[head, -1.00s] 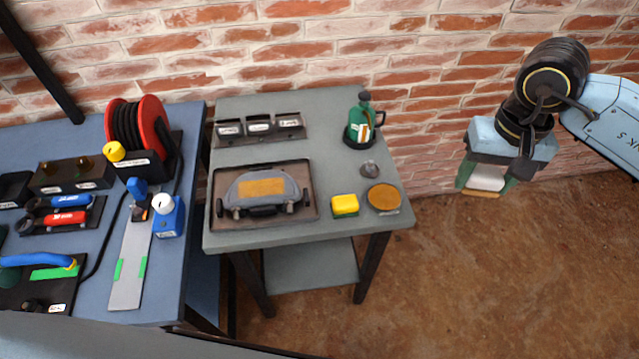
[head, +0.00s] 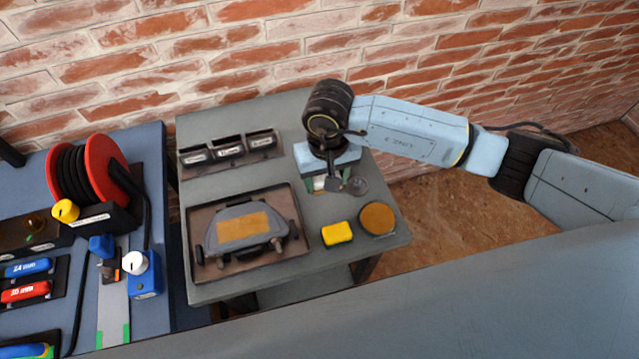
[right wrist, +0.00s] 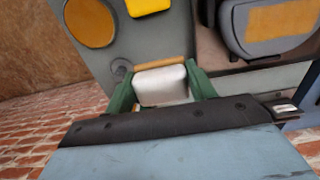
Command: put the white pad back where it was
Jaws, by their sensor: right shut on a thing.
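The white pad (right wrist: 160,86) has a tan-brown layer along one edge. In the right wrist view it sits between the green fingers of my right gripper (right wrist: 160,88), which is shut on it. In the head view my right gripper (head: 328,184) is over the back right part of the grey table (head: 300,275), and its wrist mostly hides the pad. A rack of three dark labelled holders (head: 228,150) stands at the back left of this table; I cannot read its labels. My left gripper is not in view.
A dark tray (head: 197,270) holds a grey device (head: 245,230) with a tan patch. A yellow block (head: 337,234), a round brown pad (head: 378,218) and a small round grey item (head: 357,186) are at the right. The left blue bench (head: 150,315) carries a red reel (head: 103,160).

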